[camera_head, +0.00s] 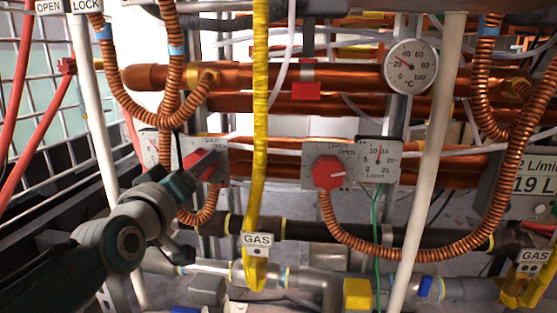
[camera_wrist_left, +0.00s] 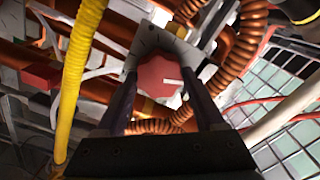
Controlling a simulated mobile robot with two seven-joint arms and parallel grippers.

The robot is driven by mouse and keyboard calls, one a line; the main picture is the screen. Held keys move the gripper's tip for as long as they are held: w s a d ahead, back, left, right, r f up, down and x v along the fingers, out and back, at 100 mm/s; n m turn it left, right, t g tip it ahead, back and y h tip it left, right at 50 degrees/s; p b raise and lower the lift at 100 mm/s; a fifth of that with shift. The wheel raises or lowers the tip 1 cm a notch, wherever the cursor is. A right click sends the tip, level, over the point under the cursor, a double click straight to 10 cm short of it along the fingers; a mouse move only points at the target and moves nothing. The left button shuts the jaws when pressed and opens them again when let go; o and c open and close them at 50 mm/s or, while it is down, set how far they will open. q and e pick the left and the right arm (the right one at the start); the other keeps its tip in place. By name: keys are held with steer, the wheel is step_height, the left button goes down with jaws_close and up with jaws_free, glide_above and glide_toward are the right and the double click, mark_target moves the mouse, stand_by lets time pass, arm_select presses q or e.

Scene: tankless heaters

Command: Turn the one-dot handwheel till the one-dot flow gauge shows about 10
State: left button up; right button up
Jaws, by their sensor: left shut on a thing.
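My left gripper (camera_head: 212,163) comes in from the left and is shut on a red handwheel (camera_head: 203,160) on the left valve plate. In the left wrist view the two fingers (camera_wrist_left: 162,82) stand on either side of this red handwheel (camera_wrist_left: 157,74), whose white mark points right. A round flow gauge (camera_head: 150,147) left of it is partly hidden, and its reading is too small to tell. A second red handwheel (camera_head: 328,172) sits beside another flow gauge (camera_head: 379,160), whose red needle points nearly straight up. I cannot make out the dots on either plate.
A yellow gas pipe (camera_head: 260,120) runs vertically just right of my left gripper. Corrugated copper hoses (camera_head: 390,253) loop around the valves. A white pole (camera_head: 432,150) and a temperature dial (camera_head: 411,66) are at the right. Grey pipes run below.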

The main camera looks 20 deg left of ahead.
arm_select(q)
steer(key=shift+f+n, duration=0.1)
steer(key=shift+n, duration=1.8)
steer(key=o, duration=1.1)
steer(key=p+v, duration=0.4)
steer(key=v, duration=0.6)
steer(key=shift+a, duration=0.1)
